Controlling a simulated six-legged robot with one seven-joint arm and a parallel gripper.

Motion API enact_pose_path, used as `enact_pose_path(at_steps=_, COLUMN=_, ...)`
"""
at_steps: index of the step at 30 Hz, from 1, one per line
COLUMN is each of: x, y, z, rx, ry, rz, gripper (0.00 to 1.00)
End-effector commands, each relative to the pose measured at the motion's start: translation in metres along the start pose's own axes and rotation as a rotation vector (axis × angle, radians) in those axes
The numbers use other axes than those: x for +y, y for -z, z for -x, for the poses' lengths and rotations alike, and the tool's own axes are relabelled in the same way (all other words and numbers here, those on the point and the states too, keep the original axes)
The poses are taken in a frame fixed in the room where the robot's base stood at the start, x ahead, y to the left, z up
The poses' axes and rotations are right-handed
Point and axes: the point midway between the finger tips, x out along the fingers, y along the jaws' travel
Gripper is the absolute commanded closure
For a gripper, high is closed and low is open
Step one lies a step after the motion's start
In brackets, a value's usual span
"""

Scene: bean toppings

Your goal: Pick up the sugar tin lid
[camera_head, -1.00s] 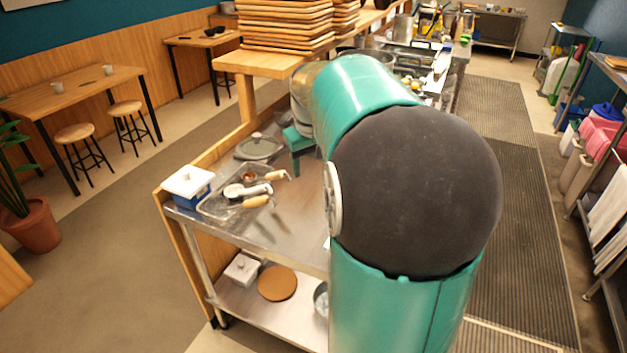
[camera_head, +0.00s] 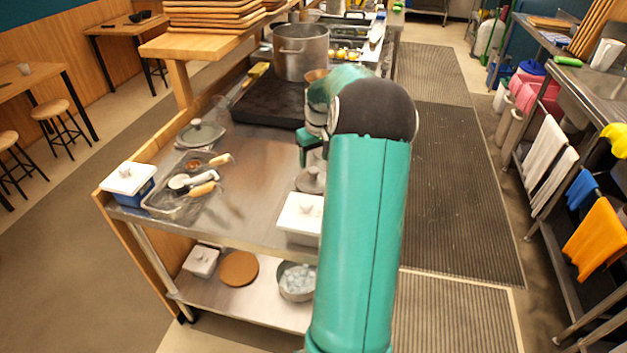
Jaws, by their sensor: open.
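Several lidded tins are in view, and I cannot read which one holds sugar. A blue tin (camera_head: 133,196) with a white knobbed lid (camera_head: 129,177) stands at the counter's left corner. My gripper (camera_head: 304,154) is open, behind the white tin and above the counter, next to a grey round lid with a knob (camera_head: 312,180). My arm hides part of the gripper, which is apart from both white lids.
A clear tray (camera_head: 160,207) with scoops lies beside the blue tin. A grey-lidded pot (camera_head: 200,132), dark griddle (camera_head: 262,104) and large steel pot (camera_head: 301,50) stand farther back. The lower shelf holds a small white box (camera_head: 201,262), brown disc (camera_head: 239,268) and bowl (camera_head: 297,282).

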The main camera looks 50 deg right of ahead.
Motion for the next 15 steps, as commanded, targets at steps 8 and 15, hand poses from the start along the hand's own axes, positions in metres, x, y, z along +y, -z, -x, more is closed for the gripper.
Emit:
enact_pose_path(at_steps=8, x=0.001, y=-0.003, z=-0.024, rx=-0.002, ry=0.001, rz=-0.002, gripper=0.41)
enact_pose_path(at_steps=15, x=0.0, y=-0.003, z=-0.056, rx=0.0, ry=0.001, rz=-0.002, gripper=0.41)
